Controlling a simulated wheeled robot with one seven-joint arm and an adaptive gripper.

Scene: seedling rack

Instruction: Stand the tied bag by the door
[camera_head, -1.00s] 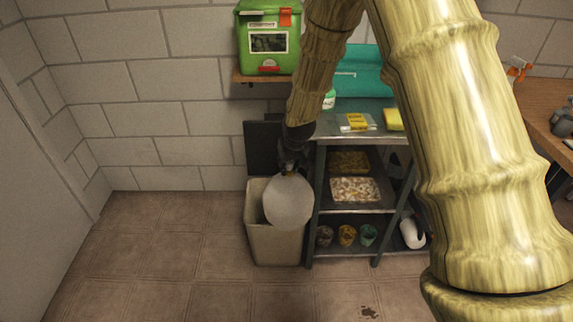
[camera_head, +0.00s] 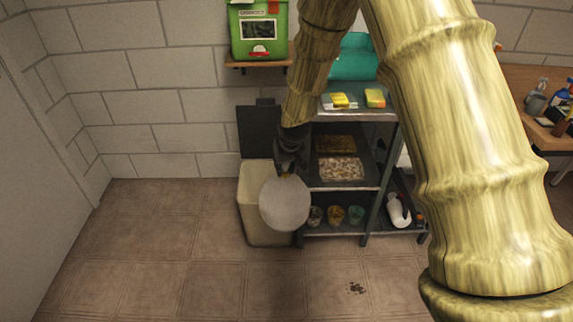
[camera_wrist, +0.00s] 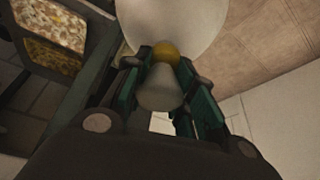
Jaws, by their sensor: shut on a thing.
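A pale, rounded tied bag (camera_head: 285,204) hangs from my gripper (camera_head: 291,168) in the head view, in front of the beige bin (camera_head: 252,215) and overlapping its right side. In the wrist view, the fingers of my gripper (camera_wrist: 162,85) are shut around the bag's gathered neck, at a yellow tie (camera_wrist: 166,53). The bag's body (camera_wrist: 175,20) bulges beyond the tie. The bag looks clear of the floor. A plain grey door-like panel (camera_head: 45,160) stands at the far left.
A metal shelf rack (camera_head: 372,215) with trays and cups stands right of the bin. A green box (camera_head: 258,35) sits on a wall shelf above. Floor tiles (camera_head: 150,235) between the bin and the left panel are clear. A dark stain (camera_head: 356,288) marks the floor.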

